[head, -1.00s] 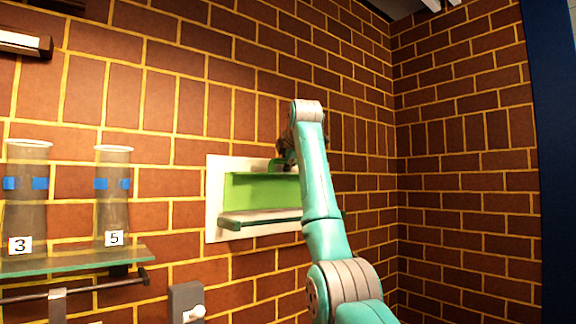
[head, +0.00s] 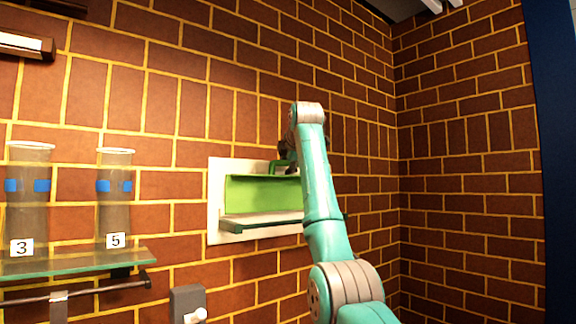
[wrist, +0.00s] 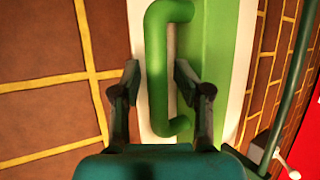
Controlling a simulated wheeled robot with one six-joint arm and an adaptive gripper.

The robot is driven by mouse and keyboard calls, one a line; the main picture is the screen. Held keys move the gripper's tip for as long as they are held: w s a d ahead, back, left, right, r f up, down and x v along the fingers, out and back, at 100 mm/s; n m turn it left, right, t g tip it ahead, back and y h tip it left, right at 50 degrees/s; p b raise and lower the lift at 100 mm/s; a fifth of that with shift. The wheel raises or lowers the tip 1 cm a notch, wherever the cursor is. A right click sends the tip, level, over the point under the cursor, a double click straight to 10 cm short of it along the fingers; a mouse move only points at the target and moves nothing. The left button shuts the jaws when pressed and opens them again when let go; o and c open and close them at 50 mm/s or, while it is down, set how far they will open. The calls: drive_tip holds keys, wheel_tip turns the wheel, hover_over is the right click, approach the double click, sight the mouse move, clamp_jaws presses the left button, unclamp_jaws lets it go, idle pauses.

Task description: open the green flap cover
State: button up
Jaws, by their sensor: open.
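The green flap cover (head: 262,192) is on a white wall plate (head: 215,200) in the head view. I cannot tell its exact tilt. Its green bar handle (wrist: 158,75) fills the middle of the wrist view, beside the green cover surface (wrist: 207,50). My gripper (wrist: 157,82) is open, with one finger on each side of the handle's bar. A gap shows on both sides, so it does not look clamped. In the head view my gripper (head: 287,155) is at the cover's top edge, partly hidden behind my arm.
A ledge (head: 262,222) juts out below the green surface. At left, a glass shelf (head: 75,262) holds clear vases marked 3 (head: 28,200) and 5 (head: 115,195). A grey wall box with a white knob (head: 188,305) is below. The brick wall at right is bare.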

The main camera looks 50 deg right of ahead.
drive_tip(key=v, duration=1.2)
idle(0.4)
